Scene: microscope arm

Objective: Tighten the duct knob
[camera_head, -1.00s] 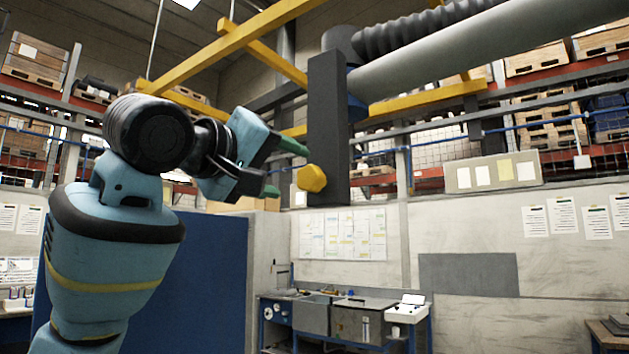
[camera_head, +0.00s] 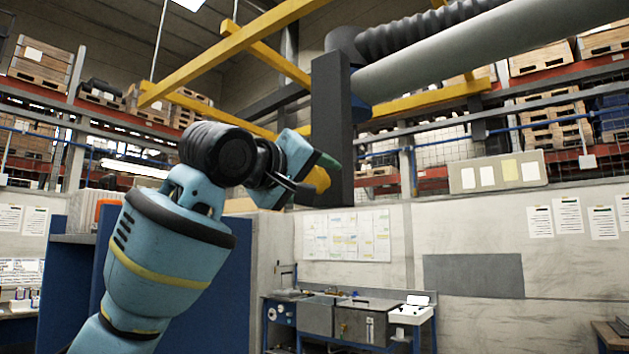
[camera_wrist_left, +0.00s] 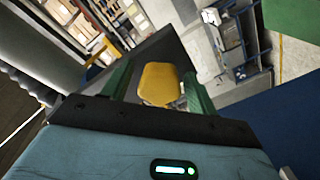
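The yellow duct knob (camera_head: 319,180) sits on the dark grey vertical duct column (camera_head: 332,120) and is partly hidden behind my gripper in the head view. In the left wrist view the knob (camera_wrist_left: 160,84) shows between the two green fingers. My left gripper (camera_head: 314,176) is at the knob, with one finger on each side of it. In the left wrist view my left gripper (camera_wrist_left: 160,92) is open. A gap shows by the left finger. The right finger lies close to the knob, and I cannot tell whether it touches. My right gripper is not in view.
A large grey pipe (camera_head: 440,60) and a ribbed hose (camera_head: 415,32) run from the column's top to the upper right. Yellow beams (camera_head: 230,50) cross overhead. A workbench (camera_head: 345,320) stands by the wall below. A blue partition (camera_head: 205,290) is behind my left arm.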

